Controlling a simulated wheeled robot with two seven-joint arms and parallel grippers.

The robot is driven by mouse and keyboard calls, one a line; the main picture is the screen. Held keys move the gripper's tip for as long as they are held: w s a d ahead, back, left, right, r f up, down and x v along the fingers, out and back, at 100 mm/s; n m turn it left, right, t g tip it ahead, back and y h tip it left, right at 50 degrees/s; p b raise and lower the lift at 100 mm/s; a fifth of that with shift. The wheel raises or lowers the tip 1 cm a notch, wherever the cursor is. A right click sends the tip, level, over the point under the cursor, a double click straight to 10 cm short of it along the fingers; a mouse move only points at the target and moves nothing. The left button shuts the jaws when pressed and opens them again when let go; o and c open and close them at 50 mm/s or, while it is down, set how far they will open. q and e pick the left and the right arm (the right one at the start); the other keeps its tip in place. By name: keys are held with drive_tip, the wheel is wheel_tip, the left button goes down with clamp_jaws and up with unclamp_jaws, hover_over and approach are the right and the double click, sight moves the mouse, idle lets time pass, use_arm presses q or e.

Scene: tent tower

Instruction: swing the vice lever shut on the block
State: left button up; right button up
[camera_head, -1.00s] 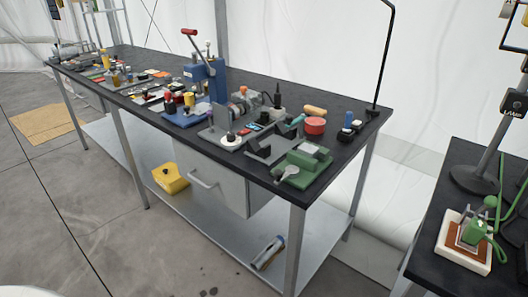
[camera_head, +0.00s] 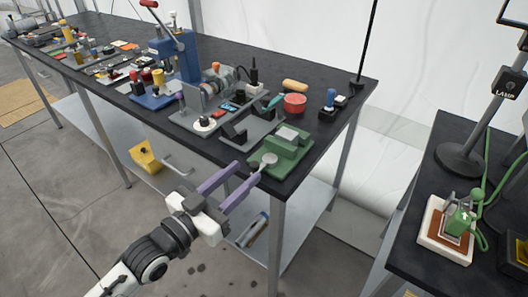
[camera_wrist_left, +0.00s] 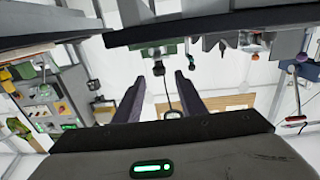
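The green vice (camera_head: 285,150) sits at the near right corner of the dark workbench, with a pale grey block (camera_head: 289,134) on its top. Its lever (camera_head: 269,159) shows as a grey round end on the near left side, by the bench edge. My left gripper (camera_head: 247,173) has its purple fingers spread and empty, with the tips just short of the lever. In the left wrist view the fingers (camera_wrist_left: 159,80) are apart, and a green part, likely the vice (camera_wrist_left: 152,50), lies beyond them. Whether a finger touches the lever cannot be told. My right gripper is not seen.
A grey V-shaped fixture (camera_head: 238,133) and a red round tin (camera_head: 294,103) stand near the vice. A blue press (camera_head: 178,55) stands farther left. The bench's front edge lies beneath my gripper. A second table (camera_head: 405,255) is at right.

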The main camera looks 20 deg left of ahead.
sight(258, 162)
use_arm(q)
drive_tip(key=x, duration=0.9)
drive_tip(key=shift+w+f, duration=0.1)
drive_tip(key=shift+c, duration=0.2)
drive_tip(key=shift+d, duration=0.1)
clamp_jaws()
